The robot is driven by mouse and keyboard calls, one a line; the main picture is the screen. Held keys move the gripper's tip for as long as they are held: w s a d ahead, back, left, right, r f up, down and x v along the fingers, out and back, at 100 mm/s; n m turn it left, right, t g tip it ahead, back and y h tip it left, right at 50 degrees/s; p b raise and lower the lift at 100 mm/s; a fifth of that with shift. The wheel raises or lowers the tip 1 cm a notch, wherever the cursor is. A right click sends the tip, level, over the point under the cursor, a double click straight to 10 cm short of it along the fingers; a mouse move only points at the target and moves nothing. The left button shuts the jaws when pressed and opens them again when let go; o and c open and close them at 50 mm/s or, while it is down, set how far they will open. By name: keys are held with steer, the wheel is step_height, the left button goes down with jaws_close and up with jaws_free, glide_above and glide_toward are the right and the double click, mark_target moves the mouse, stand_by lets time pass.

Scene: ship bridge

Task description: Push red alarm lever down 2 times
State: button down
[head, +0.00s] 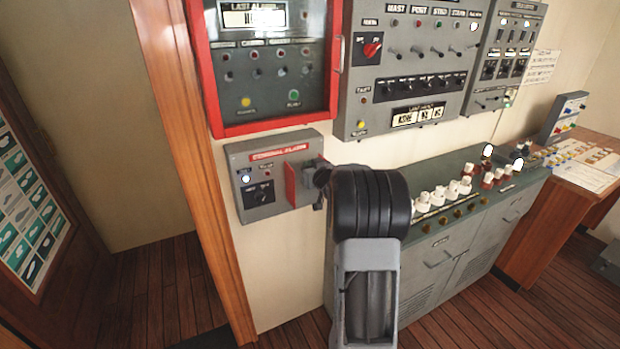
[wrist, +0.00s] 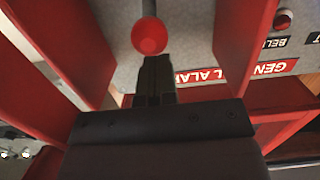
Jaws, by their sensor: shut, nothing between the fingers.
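The red alarm lever shows in the wrist view as a red ball knob (wrist: 149,36) on a stem, between red guard plates (wrist: 245,50). My gripper (wrist: 154,62) is shut and empty, its fingertips right at the knob and partly overlapping its edge. I cannot tell whether they touch. In the head view my gripper (head: 317,180) reaches into the right side of the grey general alarm box (head: 262,212), at its red guard (head: 291,186). The lever is hidden there behind the guard and my wrist.
A red-framed alarm panel (head: 265,130) hangs just above the box. A grey switch panel (head: 352,90) is on the wall to its right. A console (head: 440,245) with several white and red knobs stands right of my arm. A wooden door post (head: 190,150) is at left.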

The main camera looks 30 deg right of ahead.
steer(key=s+a, duration=0.1)
steer(key=s, duration=0.8)
steer(key=shift+r+p, duration=0.35)
steer(key=shift+r, duration=0.1)
stand_by(0.9)
